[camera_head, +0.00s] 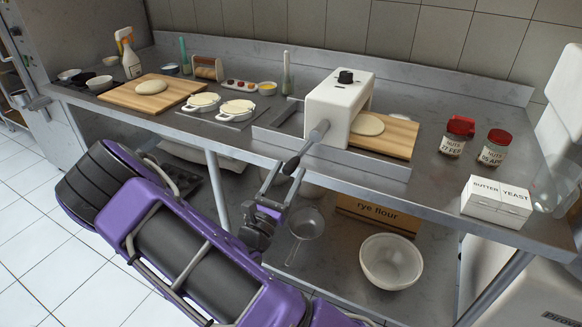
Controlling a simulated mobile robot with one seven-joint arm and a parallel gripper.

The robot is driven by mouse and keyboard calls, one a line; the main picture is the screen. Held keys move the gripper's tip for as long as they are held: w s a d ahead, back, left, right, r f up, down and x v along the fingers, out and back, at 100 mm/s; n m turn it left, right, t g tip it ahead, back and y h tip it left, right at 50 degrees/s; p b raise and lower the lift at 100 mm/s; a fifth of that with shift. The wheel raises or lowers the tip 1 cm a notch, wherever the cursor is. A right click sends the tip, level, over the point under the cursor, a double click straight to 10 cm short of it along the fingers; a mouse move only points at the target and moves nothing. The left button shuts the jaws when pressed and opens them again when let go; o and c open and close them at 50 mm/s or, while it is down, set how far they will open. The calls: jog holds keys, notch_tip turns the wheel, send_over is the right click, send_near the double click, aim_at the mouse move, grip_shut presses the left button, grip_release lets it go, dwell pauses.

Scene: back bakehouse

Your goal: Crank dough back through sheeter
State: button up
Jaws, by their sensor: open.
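The white dough sheeter (337,115) stands on the steel counter with a black knob (346,76) on top. Its crank (318,131) sticks out at the front toward me and ends in a dark handle grip (291,165), low and to the left. A flat round of dough (367,124) lies on the right side of the sheeter, over a wooden board (398,138). My gripper (284,172) is open, pointing up at the counter's front edge. Its fingertips are close to the handle grip; I cannot tell whether they touch it.
A bowl (391,262) sits below.

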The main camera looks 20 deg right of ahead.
aim_at(302, 153)
jog(key=shift+x, duration=1.2)
grip_shut()
dwell(0.6)
